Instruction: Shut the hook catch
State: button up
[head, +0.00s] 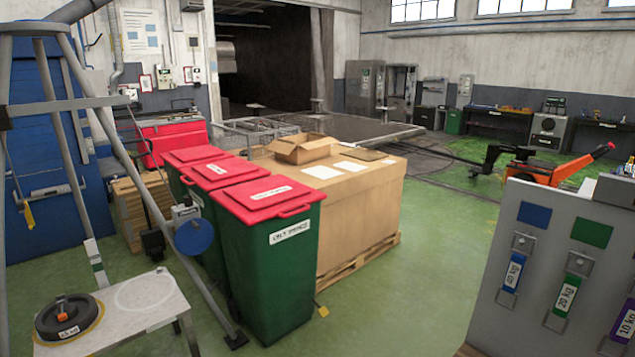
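I cannot pick out the hook catch for certain in the head view. A dark round weight (68,317) with an orange fitting on top sits on a small pale table at the lower left. A grey tripod frame (130,150) stands over that table, with a blue round part (194,235) on one leg. Whether a hook catch is on any of these is too small to tell. My gripper is not in view.
Green bins (275,265) with red lids stand beside the tripod, next to a large carton (365,205) on a pallet. A grey panel (560,260) with coloured weight tags fills the lower right. An orange pallet truck (555,170) stands behind it. Green floor (425,290) is clear between carton and panel.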

aim_at(21, 208)
jog(key=z, duration=1.6)
jog(key=j+u, duration=0.25)
jog(key=u, duration=0.25)
jog(key=j+u, duration=0.2)
jog(key=u, duration=0.3)
jog(key=i+j+u, duration=0.15)
jog(key=u, duration=0.35)
jog(key=i+j+u, duration=0.15)
jog(key=u, duration=0.35)
jog(key=i+j+u, duration=0.15)
jog(key=u, duration=0.35)
jog(key=i+u, duration=0.15)
jog(key=u, duration=0.35)
jog(key=i+u, duration=0.15)
jog(key=u, duration=0.35)
